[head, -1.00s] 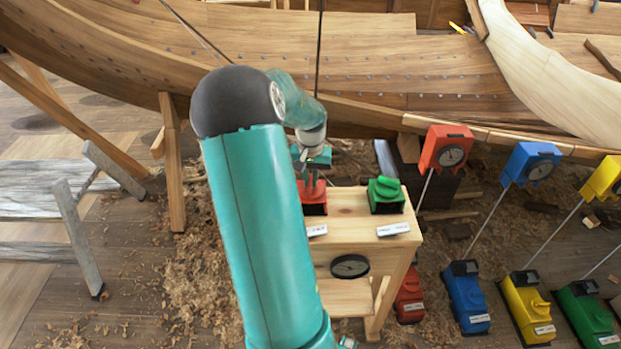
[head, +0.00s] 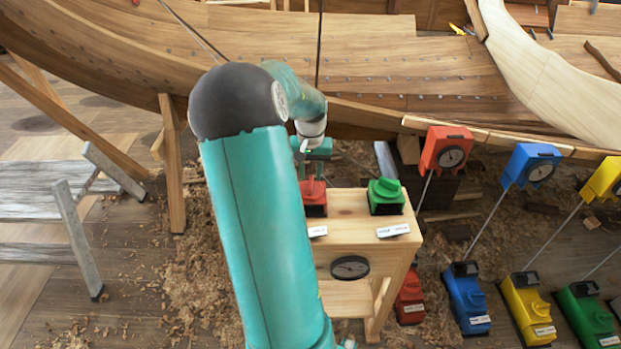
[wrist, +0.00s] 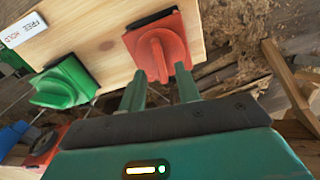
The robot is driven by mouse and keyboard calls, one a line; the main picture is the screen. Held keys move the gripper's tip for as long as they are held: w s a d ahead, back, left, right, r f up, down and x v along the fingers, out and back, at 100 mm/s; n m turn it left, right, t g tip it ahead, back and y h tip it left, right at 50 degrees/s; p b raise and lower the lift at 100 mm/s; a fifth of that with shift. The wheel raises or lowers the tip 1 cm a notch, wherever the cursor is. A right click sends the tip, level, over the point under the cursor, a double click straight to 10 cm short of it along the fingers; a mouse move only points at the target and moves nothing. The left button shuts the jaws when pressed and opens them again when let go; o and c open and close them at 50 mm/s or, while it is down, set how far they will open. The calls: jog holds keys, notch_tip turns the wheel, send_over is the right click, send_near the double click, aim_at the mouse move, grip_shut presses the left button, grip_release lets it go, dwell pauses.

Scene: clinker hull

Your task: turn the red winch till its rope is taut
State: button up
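A red unit with a ridged knob (head: 314,199) sits on a wooden stand, beside a green one (head: 386,196). In the wrist view the red unit (wrist: 160,45) is straight ahead, its ridge pointing towards my gripper. My gripper (wrist: 162,70) is open, with one teal finger to each side of the ridge's near end; I cannot tell whether they touch it. In the head view my gripper (head: 314,172) is just above and behind the red unit, partly blocked by my arm. Another red box (head: 410,298) stands on the floor, a thin line rising towards a red dial box (head: 446,150).
The wooden stand (head: 350,214) has a black dial (head: 350,267) on its front. Blue (head: 467,297), yellow (head: 527,308) and green (head: 589,318) boxes stand at right. The planked hull (head: 400,70) spans the back. A grey trestle (head: 45,190) stands at left.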

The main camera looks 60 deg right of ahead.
notch_tip(320, 180, up, 11)
jog(key=shift+f, duration=0.2)
jog(key=shift+w+a, duration=0.1)
dwell(0.5)
jog(key=w+a+r+n+t, duration=0.15)
jog(key=w+a, duration=0.25)
jog(key=a, duration=0.5)
jog(key=w+a+r+n+t, duration=0.1)
jog(key=w+a+r+n, duration=0.2)
jog(key=a, duration=0.6)
jog(key=w+a+r+n+t, duration=0.1)
jog(key=w+a+r+n, duration=0.2)
jog(key=a, duration=0.7)
jog(key=s+a+n+t, duration=0.1)
jog(key=s+a+n, duration=0.2)
jog(key=a, duration=0.7)
jog(key=s+a+f+n+t, duration=0.1)
jog(key=s+a+n, duration=0.2)
jog(key=a, duration=0.8)
jog(key=shift+s, duration=0.2)
jog(key=shift+d+f, duration=0.1)
